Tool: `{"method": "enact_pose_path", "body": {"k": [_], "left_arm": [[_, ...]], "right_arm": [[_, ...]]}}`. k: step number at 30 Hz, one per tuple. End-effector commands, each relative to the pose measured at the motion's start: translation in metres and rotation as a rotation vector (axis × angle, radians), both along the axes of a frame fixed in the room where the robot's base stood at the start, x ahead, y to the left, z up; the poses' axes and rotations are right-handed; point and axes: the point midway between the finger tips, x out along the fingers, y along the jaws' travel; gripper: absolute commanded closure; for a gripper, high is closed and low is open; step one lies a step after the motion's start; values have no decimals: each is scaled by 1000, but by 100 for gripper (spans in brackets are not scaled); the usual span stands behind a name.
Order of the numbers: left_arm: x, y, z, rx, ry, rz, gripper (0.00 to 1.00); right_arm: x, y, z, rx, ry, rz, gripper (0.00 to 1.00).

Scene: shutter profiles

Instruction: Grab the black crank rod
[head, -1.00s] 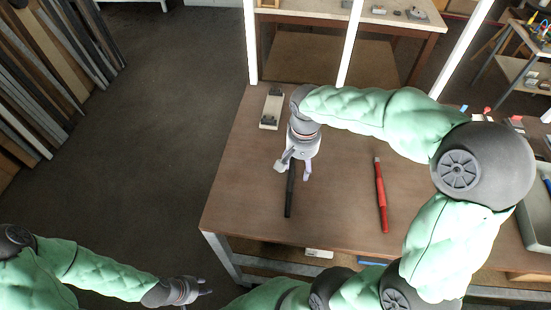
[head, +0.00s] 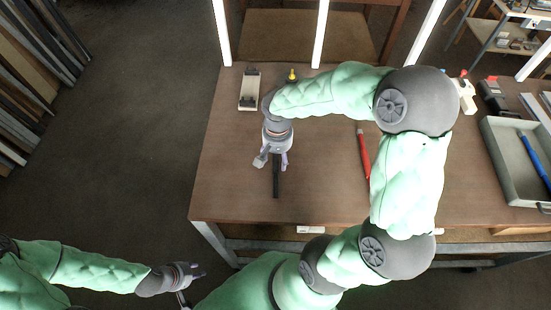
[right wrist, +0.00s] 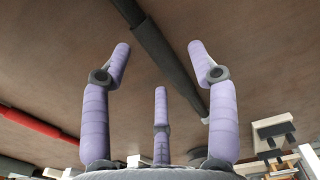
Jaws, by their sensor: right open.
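The black crank rod (head: 276,183) lies on the brown table, pointing toward the near edge. Its far end is hidden under my right gripper. My right gripper (head: 271,163) is open just over the rod, with its fingers on either side. In the right wrist view the rod (right wrist: 165,50) runs diagonally through the space between the open purple fingers (right wrist: 165,65). I see no finger closed on it. My left gripper (head: 193,271) is off the table at the lower left, empty, with its fingers apart.
A red rod (head: 362,150) lies to the right, partly hidden by my right arm. A pale block with black fittings (head: 249,90) and a small yellow-topped item (head: 292,75) are at the back. A grey tray (head: 497,150) is at right. The table's left part is clear.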

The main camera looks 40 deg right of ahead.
Motion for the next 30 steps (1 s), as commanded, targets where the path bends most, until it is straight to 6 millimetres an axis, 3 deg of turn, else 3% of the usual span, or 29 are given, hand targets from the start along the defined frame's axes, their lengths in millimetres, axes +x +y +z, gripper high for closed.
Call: {"method": "enact_pose_path", "body": {"k": [4,12,18,30], "left_arm": [[0,0,-1,0,0,0,66],[0,0,-1,0,0,0,66],[0,0,-1,0,0,0,66],[0,0,-1,0,0,0,66]], "right_arm": [[0,0,-13,0,0,0,40],[0,-1,-14,-1,-1,0,43],[0,0,-14,-1,-1,0,100],[1,-1,-12,0,-2,0,100]]}}
